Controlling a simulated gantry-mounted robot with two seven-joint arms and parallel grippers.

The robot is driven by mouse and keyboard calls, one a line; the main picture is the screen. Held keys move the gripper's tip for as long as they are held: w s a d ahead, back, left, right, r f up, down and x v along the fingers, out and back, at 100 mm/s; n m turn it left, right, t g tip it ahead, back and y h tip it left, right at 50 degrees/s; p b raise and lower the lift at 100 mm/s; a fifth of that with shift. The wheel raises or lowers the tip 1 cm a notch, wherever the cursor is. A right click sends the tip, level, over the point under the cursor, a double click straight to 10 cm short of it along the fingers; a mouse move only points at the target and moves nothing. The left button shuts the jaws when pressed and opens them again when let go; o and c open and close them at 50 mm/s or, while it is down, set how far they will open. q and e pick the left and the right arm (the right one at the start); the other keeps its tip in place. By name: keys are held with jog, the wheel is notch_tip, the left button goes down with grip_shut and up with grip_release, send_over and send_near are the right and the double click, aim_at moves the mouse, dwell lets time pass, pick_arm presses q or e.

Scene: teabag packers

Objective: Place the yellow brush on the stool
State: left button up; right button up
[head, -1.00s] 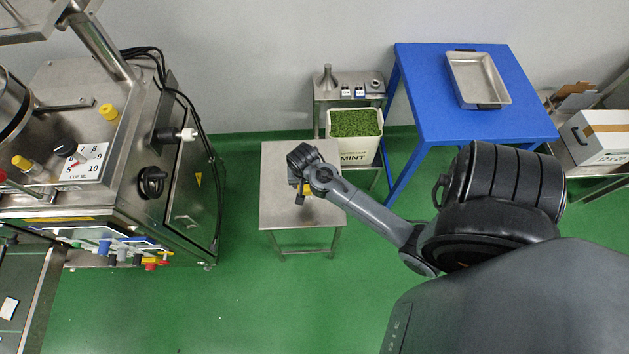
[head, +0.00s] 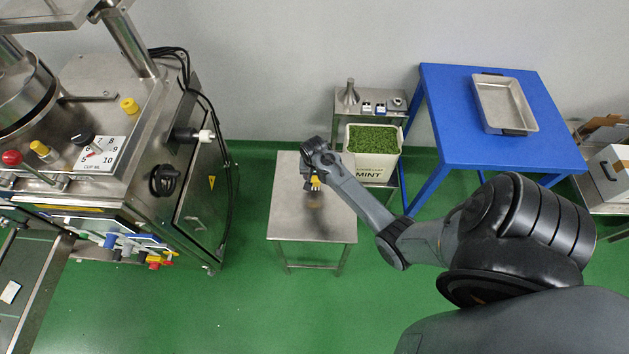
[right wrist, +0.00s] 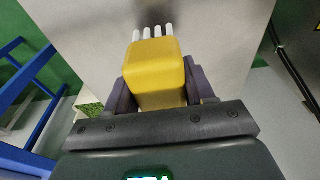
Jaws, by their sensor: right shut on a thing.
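The yellow brush (head: 316,183) with white bristle tufts is held in my right gripper (head: 311,182), over the stool. In the right wrist view the brush (right wrist: 155,70) sits between the two dark fingers of the right gripper (right wrist: 160,85), its bristles pointing away from the gripper. The stool (head: 295,222) is a square metal one with a bare grey top; its top (right wrist: 215,45) also fills the middle of the right wrist view behind the brush. I cannot tell whether the brush touches the stool top. My left gripper is not in view.
A large machine (head: 130,150) stands left of the stool. A white bin of green leaves (head: 373,165) and a small metal shelf (head: 370,103) stand behind it to the right. A blue table (head: 450,90) with a metal tray (head: 505,103) is further right. Green floor is clear in front.

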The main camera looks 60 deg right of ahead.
jog(key=shift+f+b, duration=0.35)
jog(key=shift+f, duration=1.55)
jog(key=shift+f, duration=0.15)
jog(key=o, duration=1)
